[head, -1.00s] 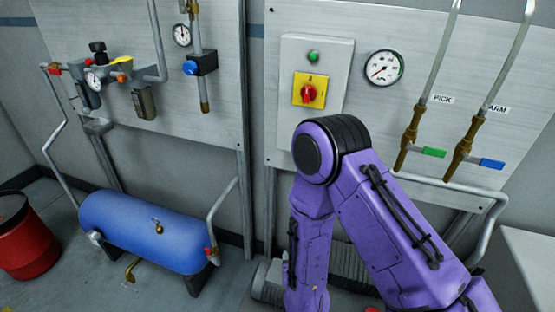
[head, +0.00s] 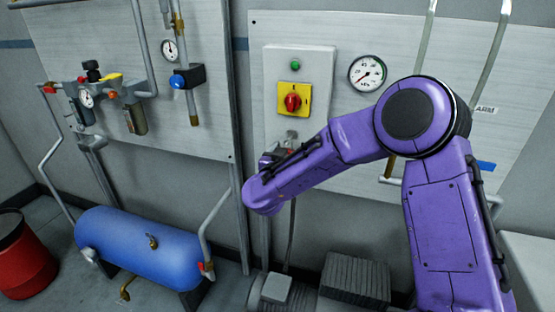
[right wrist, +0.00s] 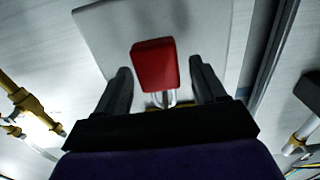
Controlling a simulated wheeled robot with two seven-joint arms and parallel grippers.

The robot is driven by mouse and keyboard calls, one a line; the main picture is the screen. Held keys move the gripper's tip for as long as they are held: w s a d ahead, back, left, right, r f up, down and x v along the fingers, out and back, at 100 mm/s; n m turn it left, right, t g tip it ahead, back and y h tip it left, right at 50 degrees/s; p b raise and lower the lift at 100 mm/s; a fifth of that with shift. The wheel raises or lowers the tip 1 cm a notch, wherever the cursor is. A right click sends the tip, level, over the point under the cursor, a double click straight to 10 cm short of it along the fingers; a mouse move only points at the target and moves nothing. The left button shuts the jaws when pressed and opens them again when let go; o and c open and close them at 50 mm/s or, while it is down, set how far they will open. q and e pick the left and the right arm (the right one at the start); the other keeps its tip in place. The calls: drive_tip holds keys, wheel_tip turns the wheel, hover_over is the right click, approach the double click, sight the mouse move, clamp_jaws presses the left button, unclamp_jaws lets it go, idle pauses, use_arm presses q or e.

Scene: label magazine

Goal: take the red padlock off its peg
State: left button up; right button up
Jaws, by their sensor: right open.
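The red padlock (right wrist: 154,64) is in the right wrist view, with its pale shackle (right wrist: 168,98) toward the bottom of the picture. My right gripper (right wrist: 159,68) is open, one dark finger on each side of the padlock body, with a visible gap at both sides. I cannot tell how deep the padlock sits between the fingers. The peg cannot be made out. In the head view my purple right arm reaches to just below the switch box (head: 325,75) and hides most of the gripper and the padlock. My left gripper is not in view.
A red rotary switch (head: 292,102) on a yellow plate and a gauge (head: 367,73) are above my forearm. Brass valves (right wrist: 32,104) show at the left of the right wrist view. A blue tank (head: 140,240) and red drum (head: 22,258) stand at left.

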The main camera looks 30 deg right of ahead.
drive_tip(key=shift+d, duration=0.55)
drive_tip(key=shift+d+r, duration=0.15)
drive_tip(key=shift+a+r, duration=0.1)
drive_tip(key=shift+a, duration=0.3)
drive_tip(key=shift+w+a, duration=0.15)
drive_tip(key=shift+w, duration=0.05)
drive_tip(key=shift+c, duration=1)
drive_tip(key=shift+w, duration=0.2)
drive_tip(key=c, duration=0.9)
drive_tip(key=shift+s+r, duration=0.15)
drive_tip(key=shift+r+p, duration=0.45)
drive_tip(key=shift+p, duration=0.4)
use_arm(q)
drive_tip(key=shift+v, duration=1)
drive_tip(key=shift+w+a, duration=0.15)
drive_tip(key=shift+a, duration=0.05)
